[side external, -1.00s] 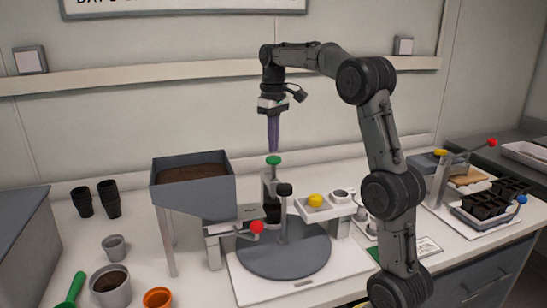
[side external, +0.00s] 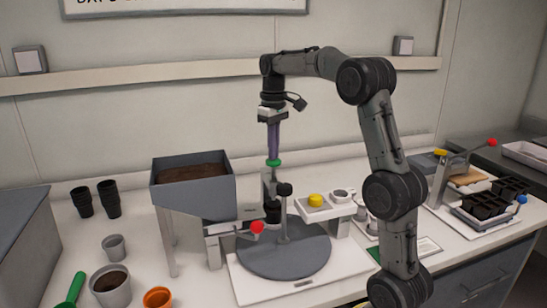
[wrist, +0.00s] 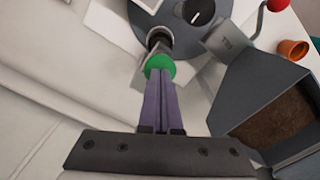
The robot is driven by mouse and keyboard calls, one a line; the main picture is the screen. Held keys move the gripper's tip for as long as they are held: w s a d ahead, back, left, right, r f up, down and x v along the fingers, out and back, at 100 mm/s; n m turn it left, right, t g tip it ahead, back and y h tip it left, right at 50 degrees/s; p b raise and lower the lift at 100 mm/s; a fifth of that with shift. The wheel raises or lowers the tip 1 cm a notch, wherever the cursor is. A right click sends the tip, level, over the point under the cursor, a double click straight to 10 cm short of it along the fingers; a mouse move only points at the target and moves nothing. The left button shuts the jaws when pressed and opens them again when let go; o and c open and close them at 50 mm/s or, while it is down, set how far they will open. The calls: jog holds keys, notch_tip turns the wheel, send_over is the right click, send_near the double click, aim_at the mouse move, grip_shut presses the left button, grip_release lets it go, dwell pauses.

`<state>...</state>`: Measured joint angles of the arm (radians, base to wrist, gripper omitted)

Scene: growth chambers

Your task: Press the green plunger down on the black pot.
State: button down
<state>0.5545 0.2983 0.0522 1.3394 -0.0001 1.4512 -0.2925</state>
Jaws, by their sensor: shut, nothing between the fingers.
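The green plunger (side external: 273,163) tops a grey press post above the round grey turntable. My gripper (side external: 273,158), with purple fingers, is shut and empty, pointing straight down. Its tips are at the top of the plunger and appear to touch it. In the wrist view the closed fingertips (wrist: 158,74) overlap the near edge of the green plunger cap (wrist: 160,64). The black pot (side external: 272,213) stands below the plunger on the turntable, partly hidden by the press parts in front. In the wrist view a dark round shape, probably the pot (wrist: 159,38), shows just beyond the cap.
A grey soil hopper (side external: 192,190) stands left of the press. A red-knobbed lever (side external: 257,227) and a black-knobbed post (side external: 285,190) stand close by. A white holder with a yellow knob (side external: 315,200) is to the right.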

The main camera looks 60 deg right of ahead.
jog(key=shift+f, duration=1.25)
dwell(0.6)
notch_tip(320, 180, up, 10)
jog(key=shift+r, duration=0.2)
dwell(0.7)
jog(key=shift+a, duration=0.1)
